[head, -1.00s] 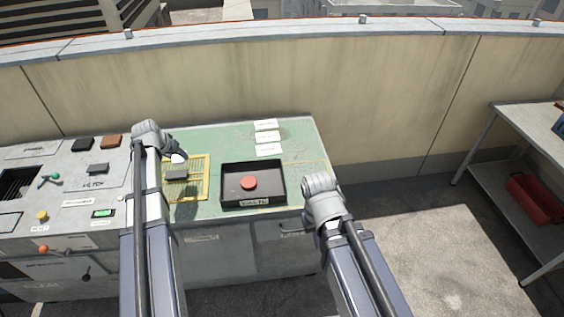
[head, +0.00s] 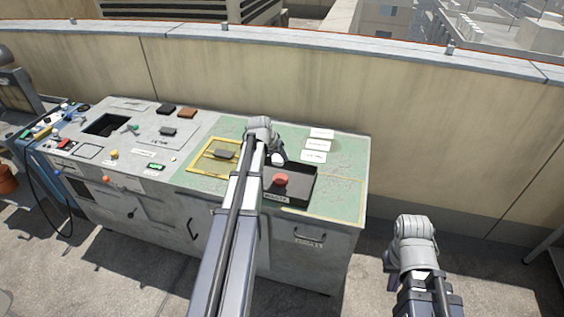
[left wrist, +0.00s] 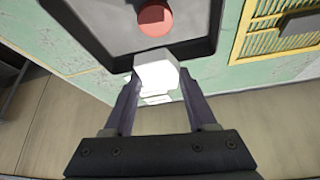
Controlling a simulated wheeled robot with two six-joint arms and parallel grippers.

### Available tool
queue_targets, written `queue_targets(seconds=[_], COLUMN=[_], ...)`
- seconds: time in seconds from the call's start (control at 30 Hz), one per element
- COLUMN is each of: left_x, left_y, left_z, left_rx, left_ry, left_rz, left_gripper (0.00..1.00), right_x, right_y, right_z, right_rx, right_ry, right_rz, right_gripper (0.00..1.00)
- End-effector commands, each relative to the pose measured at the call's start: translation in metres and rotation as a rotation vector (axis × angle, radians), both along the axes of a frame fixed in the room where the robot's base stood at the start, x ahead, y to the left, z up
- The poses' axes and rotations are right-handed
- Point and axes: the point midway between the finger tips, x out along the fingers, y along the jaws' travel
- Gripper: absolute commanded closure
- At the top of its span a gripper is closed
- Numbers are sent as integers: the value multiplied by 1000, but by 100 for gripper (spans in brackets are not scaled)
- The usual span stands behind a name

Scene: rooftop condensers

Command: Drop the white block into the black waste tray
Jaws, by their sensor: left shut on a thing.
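The white block (left wrist: 155,72) is held between the two fingers of my left gripper (left wrist: 158,85). In the head view the white block (head: 278,158) shows just beyond my left wrist, by the back edge of the black waste tray (head: 306,186). In the left wrist view the block overlaps the rim of the black tray (left wrist: 95,50); its exact height is hard to tell. A red round piece (head: 280,180) lies in the tray. My left arm hides the tray's left side. My right gripper (head: 392,282) is out over the floor, right of the bench; its fingers are mostly hidden.
A yellow frame (head: 198,167) with a grey block (head: 225,154) lies left of the tray. White labels (head: 318,144) lie behind it. A control panel with knobs and a dark opening (head: 106,125) fills the bench's left. A wall stands behind.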

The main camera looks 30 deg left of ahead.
Motion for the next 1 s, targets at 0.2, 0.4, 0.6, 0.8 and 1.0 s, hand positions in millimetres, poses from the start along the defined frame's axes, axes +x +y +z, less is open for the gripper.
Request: queue_targets(seconds=[0.2,0.4,0.6,0.8,1.0], left_x=[-1,-1,-1,-1,-1], left_y=[-1,-1,-1,-1,-1], left_z=[-13,-20,-39,-62,-73], left_rx=[0,0,0,0,0], left_ry=[0,0,0,0,0], left_rz=[0,0,0,0,0], left_gripper=[93,93,93,93,93], right_x=[0,0,0,0,0], right_y=[0,0,0,0,0], right_z=[-13,-20,-39,-62,-73], right_rx=[0,0,0,0,0], right_ry=[0,0,0,0,0], right_rz=[0,0,0,0,0], right_gripper=[100,100,100,100,100])
